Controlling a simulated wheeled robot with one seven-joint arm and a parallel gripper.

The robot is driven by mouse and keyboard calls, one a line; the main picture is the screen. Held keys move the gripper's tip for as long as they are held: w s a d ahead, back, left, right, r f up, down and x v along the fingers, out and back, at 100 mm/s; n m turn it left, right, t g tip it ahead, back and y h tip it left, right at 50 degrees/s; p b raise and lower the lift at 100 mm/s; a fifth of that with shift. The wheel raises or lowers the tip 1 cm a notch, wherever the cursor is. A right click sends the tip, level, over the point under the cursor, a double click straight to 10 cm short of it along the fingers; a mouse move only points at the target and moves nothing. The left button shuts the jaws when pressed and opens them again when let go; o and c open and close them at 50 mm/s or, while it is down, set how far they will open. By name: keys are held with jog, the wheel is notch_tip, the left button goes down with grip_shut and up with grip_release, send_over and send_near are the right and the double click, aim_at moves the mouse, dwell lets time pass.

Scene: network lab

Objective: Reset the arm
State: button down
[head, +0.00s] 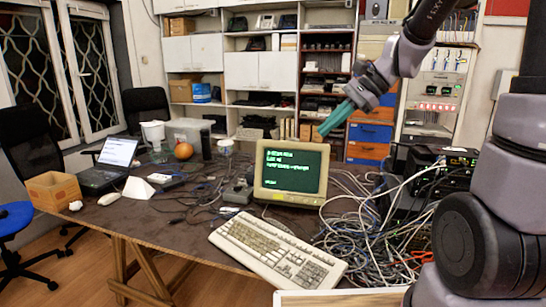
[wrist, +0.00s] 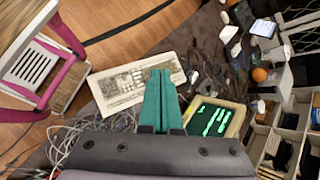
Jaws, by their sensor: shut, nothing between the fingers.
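My arm comes in from the right in the head view and is raised above the table. My gripper (head: 336,119) has teal fingers that point down and left, in front of the shelves and above the monitor (head: 291,172). In the wrist view my gripper (wrist: 162,72) shows its two teal fingers pressed together, with nothing between them. The fingers overlap the keyboard (wrist: 130,85) in that view but do not appear to touch it.
The dark table (head: 150,224) holds a beige keyboard (head: 278,250), a laptop (head: 110,163), a wooden box (head: 53,190) and an orange ball (head: 183,150). Tangled cables (head: 370,235) lie right of the monitor, by stacked black devices (head: 440,170). Air around my gripper looks clear.

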jog(key=s+d+r+n+t+h, duration=0.6)
jog(key=s+d+r+n, duration=0.1)
jog(key=s+d, duration=0.4)
jog(key=shift+d+r+n+h, duration=0.2)
jog(key=shift+r+n+h, duration=0.1)
jog(key=shift+r+h, duration=0.1)
jog(key=c, duration=1.5)
grip_release()
jog(key=shift+c, duration=0.2)
